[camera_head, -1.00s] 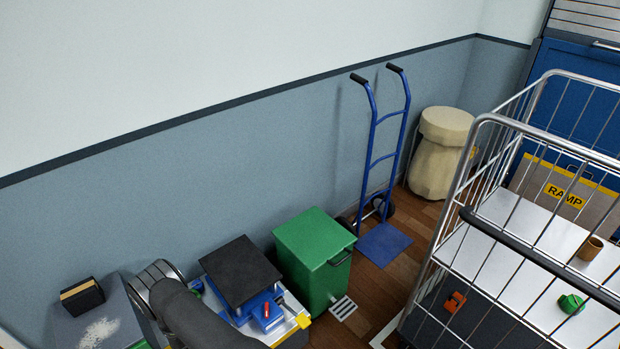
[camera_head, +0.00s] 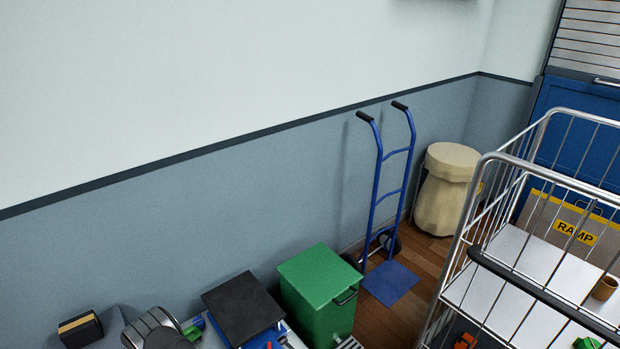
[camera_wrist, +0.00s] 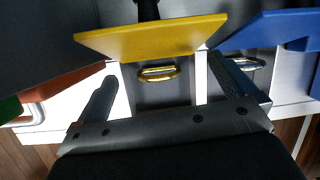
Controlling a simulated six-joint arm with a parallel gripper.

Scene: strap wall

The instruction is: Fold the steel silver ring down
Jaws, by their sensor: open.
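In the wrist view a silver ring (camera_wrist: 250,64) lies at the right, below a blue panel. The right finger of my gripper is in front of it and hides part of it. My gripper (camera_wrist: 166,70) is open, with its fingers spread and nothing held. A gold ring (camera_wrist: 157,73) shows between the fingers on a grey plate, below a yellow panel. I cannot tell how far the silver ring is tilted, or whether the finger touches it. Neither the rings nor my gripper can be made out in the head view.
The yellow panel (camera_wrist: 150,38) and blue panel (camera_wrist: 265,28) overhang the rings. A pale bent handle (camera_wrist: 36,112) is at the left. In the head view stand a green bin (camera_head: 318,290), a blue hand truck (camera_head: 388,200), a sack (camera_head: 445,190) and a wire cage trolley (camera_head: 490,215).

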